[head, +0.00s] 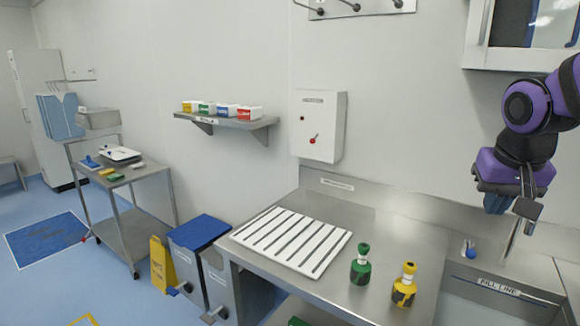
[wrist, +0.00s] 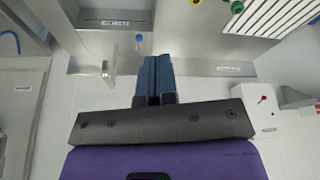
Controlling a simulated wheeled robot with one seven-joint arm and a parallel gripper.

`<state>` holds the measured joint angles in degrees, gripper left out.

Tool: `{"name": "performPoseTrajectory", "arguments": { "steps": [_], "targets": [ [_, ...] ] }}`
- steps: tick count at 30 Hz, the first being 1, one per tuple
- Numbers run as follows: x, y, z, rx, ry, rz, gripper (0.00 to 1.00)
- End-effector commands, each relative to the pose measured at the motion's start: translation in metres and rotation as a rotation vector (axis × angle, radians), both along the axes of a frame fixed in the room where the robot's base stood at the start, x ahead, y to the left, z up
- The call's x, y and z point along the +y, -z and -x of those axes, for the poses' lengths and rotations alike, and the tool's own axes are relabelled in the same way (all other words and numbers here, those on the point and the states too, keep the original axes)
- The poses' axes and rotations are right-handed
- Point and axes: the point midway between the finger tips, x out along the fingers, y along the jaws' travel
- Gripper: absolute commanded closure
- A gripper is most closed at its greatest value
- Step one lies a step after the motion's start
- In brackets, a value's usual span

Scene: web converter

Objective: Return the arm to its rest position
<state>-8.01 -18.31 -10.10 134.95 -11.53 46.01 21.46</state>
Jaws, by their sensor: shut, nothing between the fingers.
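My gripper (head: 512,207) is at the right of the head view, raised above the steel counter and the sink area, with its fingers pointing down. In the wrist view my gripper (wrist: 153,72) shows its two blue fingers pressed together with nothing between them. The purple and black arm comes in from the right edge of the head view. The gripper touches nothing that I can see.
A steel counter (head: 385,245) holds a white slatted rack (head: 292,240), a green bottle (head: 361,265) and a yellow bottle (head: 404,286). A sink (head: 500,290) lies below the gripper. A wall cabinet (head: 520,35) hangs above the arm. A grey wall box (head: 320,127) is left.

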Motion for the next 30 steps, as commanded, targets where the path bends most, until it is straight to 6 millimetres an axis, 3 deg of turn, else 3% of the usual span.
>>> {"name": "performPoseTrajectory", "arguments": {
  "steps": [9, 15, 21, 30],
  "targets": [
    [0.026, -0.027, 0.087, -0.094, -0.179, -0.015, 1.00],
    [0.039, -0.029, 0.123, -0.132, -0.262, 0.000, 1.00],
    [0.044, -0.028, 0.136, -0.143, -0.293, 0.008, 1.00],
    [0.044, -0.029, 0.136, -0.143, -0.293, 0.009, 1.00]
  ]
}}
